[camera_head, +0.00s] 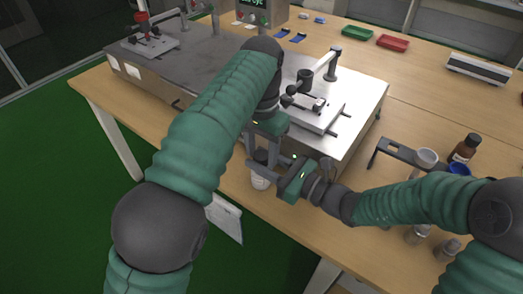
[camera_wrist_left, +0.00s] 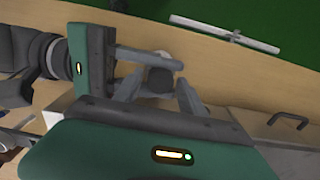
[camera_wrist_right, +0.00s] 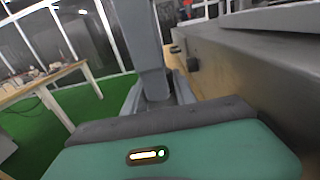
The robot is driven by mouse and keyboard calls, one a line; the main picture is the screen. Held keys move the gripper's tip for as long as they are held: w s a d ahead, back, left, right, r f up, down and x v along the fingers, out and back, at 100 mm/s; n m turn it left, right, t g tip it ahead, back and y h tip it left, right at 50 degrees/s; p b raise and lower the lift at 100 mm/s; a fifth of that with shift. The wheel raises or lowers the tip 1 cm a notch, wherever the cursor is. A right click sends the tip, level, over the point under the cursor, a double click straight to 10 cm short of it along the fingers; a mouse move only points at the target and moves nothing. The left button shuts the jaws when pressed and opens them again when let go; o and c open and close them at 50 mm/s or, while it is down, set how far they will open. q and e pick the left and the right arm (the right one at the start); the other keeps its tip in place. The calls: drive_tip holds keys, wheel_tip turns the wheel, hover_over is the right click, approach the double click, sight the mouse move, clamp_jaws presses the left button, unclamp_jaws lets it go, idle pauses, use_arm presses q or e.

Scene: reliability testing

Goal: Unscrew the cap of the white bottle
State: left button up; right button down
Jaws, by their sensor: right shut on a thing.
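The white bottle (camera_head: 260,182) stands near the front edge of the table, with a dark cap (camera_wrist_left: 159,79) on top. My right gripper (camera_head: 268,170) reaches in from the right and is shut on the bottle's body. In the right wrist view its fingers (camera_wrist_right: 158,92) show, but the bottle is mostly hidden. My left gripper (camera_head: 262,150) points down from above. In the left wrist view its fingers (camera_wrist_left: 160,88) stand on either side of the cap, with a small gap visible, so it looks open.
A metal-topped bench unit (camera_head: 340,130) stands right behind the bottle. A brown bottle (camera_head: 465,148), a grey stand (camera_head: 405,155) and small jars (camera_head: 447,249) are at the right. Red (camera_head: 393,43) and green (camera_head: 357,32) trays lie farther back. The table's front edge is close.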

use_arm(q)
clamp_jaws()
use_arm(e)
drive_tip(key=shift+f, duration=0.3)
use_arm(q)
drive_tip(key=shift+o, duration=1.2)
unclamp_jaws()
wheel_tip(320, 180, up, 4)
drive_tip(key=shift+r, duration=0.25)
use_arm(e)
drive_tip(key=c, duration=1.3)
unclamp_jaws()
drive_tip(key=shift+c, duration=0.2)
use_arm(q)
drive_tip(key=shift+w+f, duration=0.1)
use_arm(e)
drive_tip(key=o, duration=0.4)
drive_tip(key=shift+r, duration=0.15)
